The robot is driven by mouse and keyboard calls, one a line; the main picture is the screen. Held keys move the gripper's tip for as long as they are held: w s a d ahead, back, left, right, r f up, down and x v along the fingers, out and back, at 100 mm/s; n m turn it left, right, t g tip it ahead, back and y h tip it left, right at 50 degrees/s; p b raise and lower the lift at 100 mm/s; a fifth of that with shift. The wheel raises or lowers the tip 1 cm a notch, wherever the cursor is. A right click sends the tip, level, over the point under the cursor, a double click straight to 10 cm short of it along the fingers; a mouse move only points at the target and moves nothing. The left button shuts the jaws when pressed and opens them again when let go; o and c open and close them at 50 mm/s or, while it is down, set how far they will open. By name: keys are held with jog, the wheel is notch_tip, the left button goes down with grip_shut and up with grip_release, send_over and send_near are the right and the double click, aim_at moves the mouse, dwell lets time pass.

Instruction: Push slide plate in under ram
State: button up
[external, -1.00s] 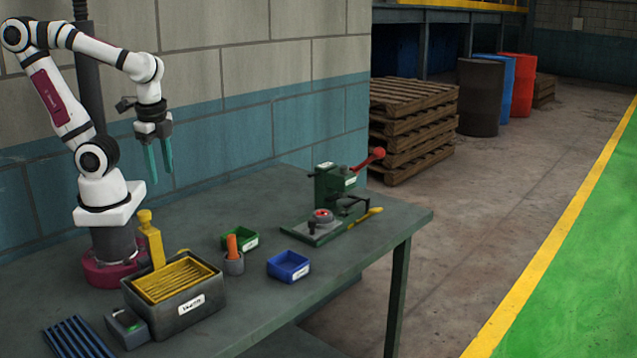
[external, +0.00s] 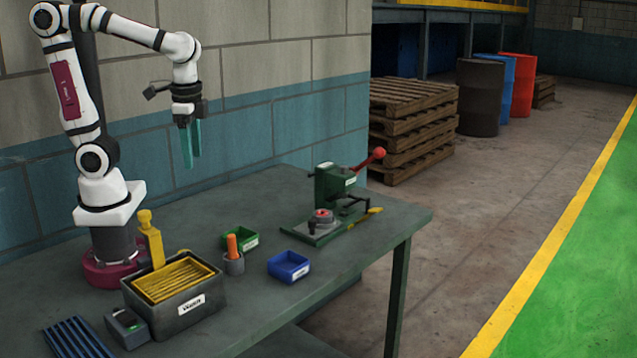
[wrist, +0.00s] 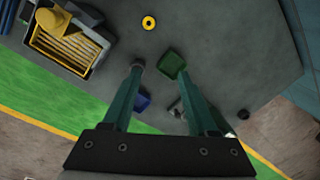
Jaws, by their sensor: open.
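The green press (external: 330,188) stands on the table, with a red-knobbed lever (external: 377,153) at its upper right. A flat slide plate (external: 313,236) lies at the press's front. A round grey part with a red top (external: 322,217) sits on it, in front of the press column rather than clearly beneath the ram. My gripper (external: 190,165) is open and empty, pointing down, high above the table and left of the press. In the wrist view my gripper (wrist: 160,72) shows two teal fingers spread apart; the right finger hides much of the press area.
A green bin (external: 240,239), a blue bin (external: 289,257) and a grey cup with an orange handle (external: 233,262) stand between my base and the press. A grey box of yellow slats (external: 185,302) is nearer.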

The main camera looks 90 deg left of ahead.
jog(key=w+a+n, duration=0.3)
jog(key=w+n, duration=0.4)
jog(key=w, duration=0.9)
jog(key=n+h, duration=0.1)
jog(key=n, duration=0.5)
send_over(313, 220)
notch_tip(313, 220, down, 4)
jog(key=shift+n, duration=0.4)
notch_tip(313, 220, down, 15)
jog(key=shift+s+f, duration=0.1)
jog(key=shift+s, duration=0.05)
jog(key=shift+f, duration=0.55)
jog(key=shift+c, duration=0.3)
grip_shut()
jog(key=shift+r, duration=0.1)
